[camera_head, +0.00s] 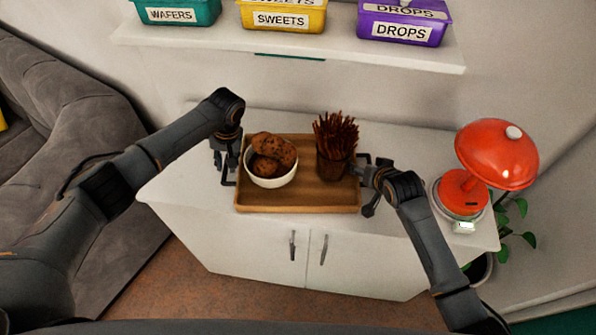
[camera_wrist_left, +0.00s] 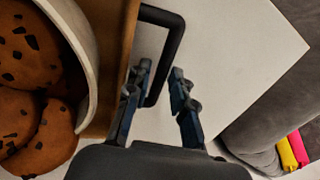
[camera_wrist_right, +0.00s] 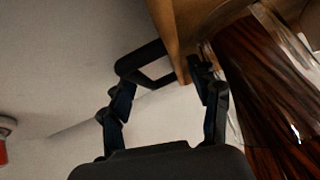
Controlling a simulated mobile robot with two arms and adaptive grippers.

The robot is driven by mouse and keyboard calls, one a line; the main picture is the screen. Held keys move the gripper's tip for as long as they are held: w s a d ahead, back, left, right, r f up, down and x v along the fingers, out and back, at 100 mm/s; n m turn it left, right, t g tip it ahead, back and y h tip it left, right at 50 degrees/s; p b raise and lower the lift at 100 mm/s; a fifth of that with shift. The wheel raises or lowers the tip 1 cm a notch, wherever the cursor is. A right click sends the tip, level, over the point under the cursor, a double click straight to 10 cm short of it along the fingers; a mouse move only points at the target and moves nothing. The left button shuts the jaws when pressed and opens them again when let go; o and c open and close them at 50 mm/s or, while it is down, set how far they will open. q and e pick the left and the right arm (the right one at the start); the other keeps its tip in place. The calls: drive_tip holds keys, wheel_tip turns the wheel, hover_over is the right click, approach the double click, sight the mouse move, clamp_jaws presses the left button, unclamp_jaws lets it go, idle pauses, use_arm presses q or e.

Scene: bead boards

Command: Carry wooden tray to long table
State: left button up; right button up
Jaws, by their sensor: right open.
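The wooden tray (camera_head: 300,201) lies on top of a white cabinet. My left gripper (camera_head: 229,165) is at the tray's left black handle (camera_wrist_left: 170,28). Its fingers (camera_wrist_left: 162,75) are on either side of the handle bar; whether they press on it is not clear. My right gripper (camera_head: 370,185) is at the right black handle (camera_wrist_right: 140,60). Its fingers (camera_wrist_right: 158,85) are spread wide with part of the handle between them.
A red lamp (camera_head: 497,155) stands at the cabinet's right end, near my right arm. A wall shelf (camera_head: 300,44) behind holds wafers (camera_head: 172,14), sweets (camera_head: 282,18) and drops (camera_head: 402,30) bins. A grey sofa (camera_head: 75,120) is at left. No long table is recognizable.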

use_arm(q)
drive_tip(key=shift+f, duration=0.1)
drive_tip(key=shift+c, duration=0.4)
use_arm(e)
drive_tip(key=shift+c, duration=0.5)
